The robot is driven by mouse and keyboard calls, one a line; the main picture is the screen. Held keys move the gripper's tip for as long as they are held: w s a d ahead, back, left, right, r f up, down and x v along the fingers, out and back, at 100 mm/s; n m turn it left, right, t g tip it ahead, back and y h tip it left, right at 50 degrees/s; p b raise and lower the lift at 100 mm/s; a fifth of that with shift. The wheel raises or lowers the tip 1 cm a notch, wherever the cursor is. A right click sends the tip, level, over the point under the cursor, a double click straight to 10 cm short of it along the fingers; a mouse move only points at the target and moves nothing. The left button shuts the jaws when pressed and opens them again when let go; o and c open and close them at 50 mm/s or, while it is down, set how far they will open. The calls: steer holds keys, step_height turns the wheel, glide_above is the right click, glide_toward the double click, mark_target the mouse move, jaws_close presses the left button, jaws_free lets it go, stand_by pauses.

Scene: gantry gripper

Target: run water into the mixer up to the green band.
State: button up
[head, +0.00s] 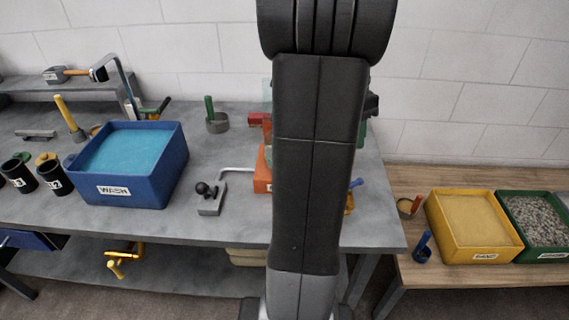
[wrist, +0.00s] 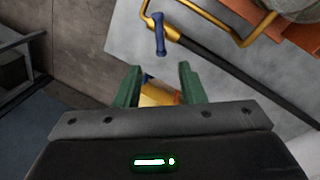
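In the head view my arm covers most of the mixer; part of its orange base (head: 262,178) shows left of the arm. In the wrist view a rounded grey body, perhaps the mixer drum (wrist: 299,8), sits at the top right beside a yellow frame with a blue handle (wrist: 159,35). My gripper (wrist: 158,68) has green fingers standing apart. A yellow-orange thing (wrist: 157,95) shows between them, seemingly beyond and not clasped. No green band or water level is visible. A bent metal spout (head: 100,73) rises behind the blue WASH tub (head: 171,168).
A grey block with a black knob (head: 210,198) stands near a thin bent pipe (head: 236,170) on the grey table. A yellow bin (head: 432,220) and a green gravel bin (head: 505,222) sit on the wooden bench (head: 398,180) at right. Black cups (head: 52,177) stand at far left.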

steer(key=shift+f, duration=0.15)
steer(key=s+f+b, duration=0.1)
steer(key=f, duration=0.3)
steer(key=s+f+b, duration=0.1)
steer(key=f+b, duration=0.1)
steer(key=f, duration=0.3)
steer(key=f+b, duration=0.2)
steer(key=f, duration=0.2)
steer(key=shift+s+d+f, duration=0.15)
steer(key=shift+s+d, duration=0.25)
jaws_close()
